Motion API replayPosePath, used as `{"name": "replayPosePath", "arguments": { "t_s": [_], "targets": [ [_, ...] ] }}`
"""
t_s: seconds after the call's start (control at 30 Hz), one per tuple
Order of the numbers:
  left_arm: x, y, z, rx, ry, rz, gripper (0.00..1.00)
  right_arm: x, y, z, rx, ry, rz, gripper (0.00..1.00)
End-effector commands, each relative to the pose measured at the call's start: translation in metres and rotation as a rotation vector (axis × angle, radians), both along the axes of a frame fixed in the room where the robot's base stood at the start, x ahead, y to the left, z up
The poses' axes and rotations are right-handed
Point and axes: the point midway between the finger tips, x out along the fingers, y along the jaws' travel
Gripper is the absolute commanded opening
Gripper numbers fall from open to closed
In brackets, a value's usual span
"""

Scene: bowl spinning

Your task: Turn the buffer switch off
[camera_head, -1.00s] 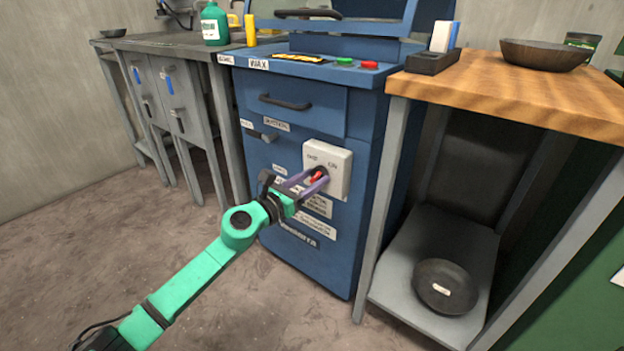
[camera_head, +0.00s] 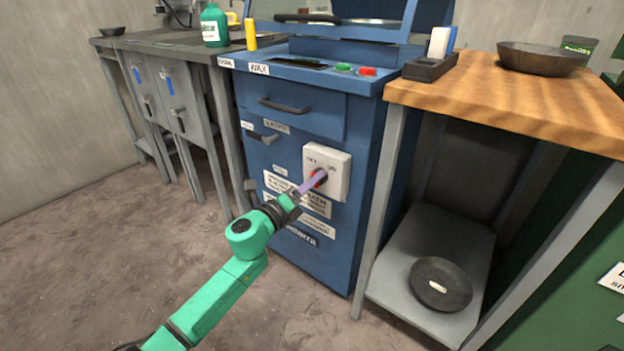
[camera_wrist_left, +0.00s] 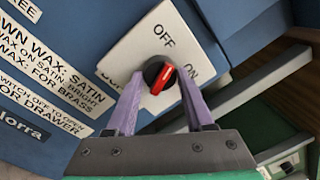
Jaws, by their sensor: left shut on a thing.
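The buffer switch is a white box (camera_head: 338,158) on the front of the blue machine, with a red knob (camera_head: 318,178). In the left wrist view, the switch plate (camera_wrist_left: 134,50) carries the words OFF and ON, and the red knob (camera_wrist_left: 164,80) sits on a black round base. The red bar lies slanted, its upper end pointing between OFF and ON. My left gripper (camera_wrist_left: 160,84) has its two purple fingers on either side of the knob, shut on it. In the head view this gripper (camera_head: 316,182) is seen nearly edge-on. My right gripper is not in view.
The blue machine has a drawer (camera_head: 290,110), green and red buttons (camera_head: 367,71) and a dark display (camera_head: 298,63). A wooden-topped bench (camera_head: 520,100) stands close on the right, with a bowl (camera_head: 440,283) on its lower shelf. Floor is clear at left.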

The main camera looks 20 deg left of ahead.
Motion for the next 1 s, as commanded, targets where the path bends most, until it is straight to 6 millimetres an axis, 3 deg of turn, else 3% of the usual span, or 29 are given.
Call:
{"name": "replayPosePath", "arguments": {
  "t_s": [0.13,0.5,1.0],
  "targets": [
    [0.0,0.0,0.001,-0.121,0.049,0.0,0.0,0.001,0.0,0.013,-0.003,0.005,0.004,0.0],
    [0.0,-0.001,0.0,-0.329,0.133,0.001,0.0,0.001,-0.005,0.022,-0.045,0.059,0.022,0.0],
    [0.0,0.0,-0.001,-0.389,0.157,0.002,0.0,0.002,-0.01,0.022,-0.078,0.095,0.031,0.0]
  ]
}}
